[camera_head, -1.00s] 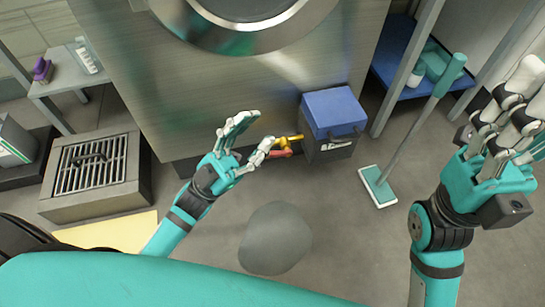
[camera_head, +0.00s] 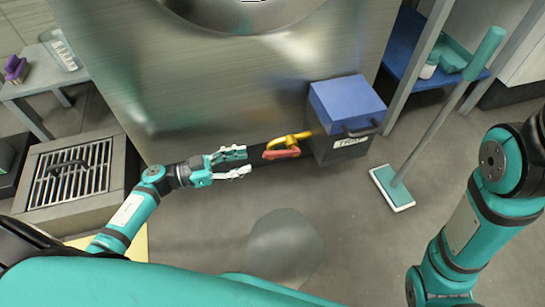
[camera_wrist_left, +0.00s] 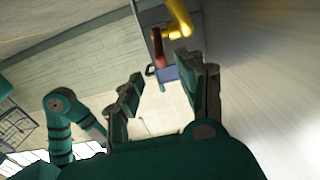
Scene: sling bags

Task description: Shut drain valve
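The drain valve (camera_head: 295,139) is a yellow pipe fitting low on the front of the metal machine, with a red-orange handle (camera_head: 281,154) below it. My left gripper (camera_head: 245,162) is just left of the handle, its fingers pointing right toward it, apart and empty. In the left wrist view the open fingers (camera_wrist_left: 170,85) are in front, with the yellow valve (camera_wrist_left: 179,20) and red handle (camera_wrist_left: 158,46) beyond them, near the top. A gap shows between the fingers and the handle. My right gripper is outside the head view.
A blue-lidded box (camera_head: 346,105) with a label stands right of the valve, close to it. A teal mop (camera_head: 393,187) leans against the blue shelf (camera_head: 402,45). A floor grate (camera_head: 72,176) is at left. The floor in front of the machine is open.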

